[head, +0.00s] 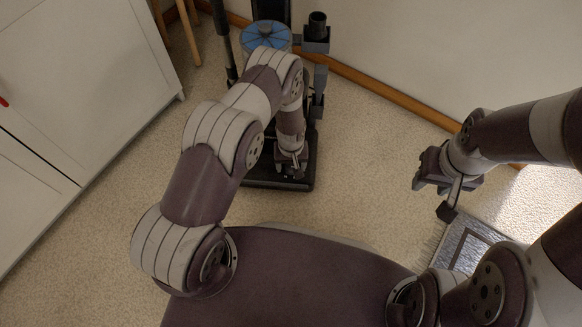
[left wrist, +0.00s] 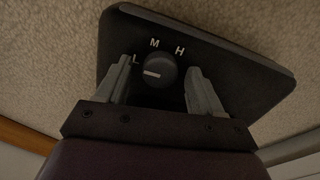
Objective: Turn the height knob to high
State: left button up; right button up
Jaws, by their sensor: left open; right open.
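The height knob (left wrist: 160,71) is a small round black dial on the dark head of a vacuum cleaner (left wrist: 225,62). White letters L, M and H are printed around it. Its white pointer mark is on the left side, nearest L. My left gripper (head: 291,170) is over the vacuum head (head: 262,184) in the head view. In the left wrist view its open fingers stand on either side of the knob, with visible gaps. My right gripper (head: 436,190) is open and empty at the right, away from the vacuum.
The vacuum's upright body has a blue-topped canister (head: 265,36) behind my left arm. A white cabinet (head: 85,70) stands at the left, and a wall with a wooden baseboard (head: 375,88) runs along the right. Carpet between is clear.

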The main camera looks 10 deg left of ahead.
aim_at(291, 167)
pick_arm(q)
jog(key=c, duration=1.1)
jog(key=shift+o, duration=0.2)
jog(key=shift+r+m+p, duration=0.15)
jog(key=shift+m+p, duration=0.45)
jog(key=shift+m, duration=1)
jog(key=o, duration=1.1)
jog(key=shift+c, duration=0.2)
notch_tip(291, 167, up, 12)
jog(key=p, duration=0.7)
jog(key=shift+r, duration=0.15)
